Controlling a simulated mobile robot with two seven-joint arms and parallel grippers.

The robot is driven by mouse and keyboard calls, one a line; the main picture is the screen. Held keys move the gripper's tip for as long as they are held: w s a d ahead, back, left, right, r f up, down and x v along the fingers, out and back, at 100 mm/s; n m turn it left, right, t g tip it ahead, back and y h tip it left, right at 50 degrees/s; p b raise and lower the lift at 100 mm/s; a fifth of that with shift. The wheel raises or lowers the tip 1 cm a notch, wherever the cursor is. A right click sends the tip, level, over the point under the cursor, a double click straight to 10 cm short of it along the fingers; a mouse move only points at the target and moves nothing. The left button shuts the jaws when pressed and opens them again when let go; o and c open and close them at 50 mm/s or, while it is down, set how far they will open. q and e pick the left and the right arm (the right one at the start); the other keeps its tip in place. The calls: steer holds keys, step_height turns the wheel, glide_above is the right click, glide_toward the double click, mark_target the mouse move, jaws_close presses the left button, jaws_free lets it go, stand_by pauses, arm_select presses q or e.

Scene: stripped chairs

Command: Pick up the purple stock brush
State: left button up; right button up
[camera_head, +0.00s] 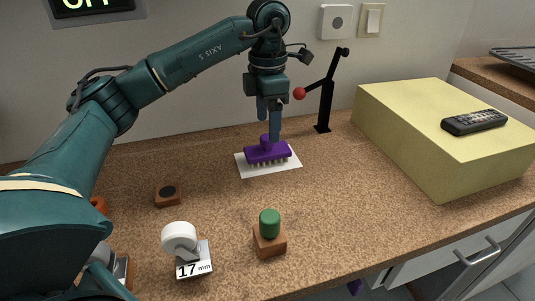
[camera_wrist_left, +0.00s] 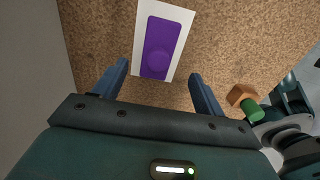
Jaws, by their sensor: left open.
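The purple stock brush (camera_head: 267,154) lies bristles down on a white sheet (camera_head: 284,169) on the cork-coloured counter, with a round knob on top. In the left wrist view the brush (camera_wrist_left: 160,48) lies lengthwise ahead of the jaws, on its white sheet (camera_wrist_left: 182,17). My left gripper (camera_head: 268,128) points down just above the brush's knob in the head view. In the left wrist view its two blue fingers (camera_wrist_left: 160,80) are apart with nothing between them. In the head view one finger overlaps the brush, so the exact gap is hard to judge. My right gripper is not in view.
A black stand with a red ball (camera_head: 299,93) rises right of the gripper. A yellow block (camera_head: 430,150) carries a remote (camera_head: 474,122). A green-topped block (camera_head: 269,240), a white roll holder (camera_head: 180,238) and a small brown block (camera_head: 168,195) stand in front.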

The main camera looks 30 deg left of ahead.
mark_target(267, 137)
arm_select(q)
step_height(267, 137, down, 8)
steer(key=shift+w+a+r+b, duration=0.15)
steer(key=shift+r+b, duration=0.1)
steer(key=shift+b, duration=0.25)
steer(key=shift+c, duration=0.2)
steer(key=c, duration=1.1)
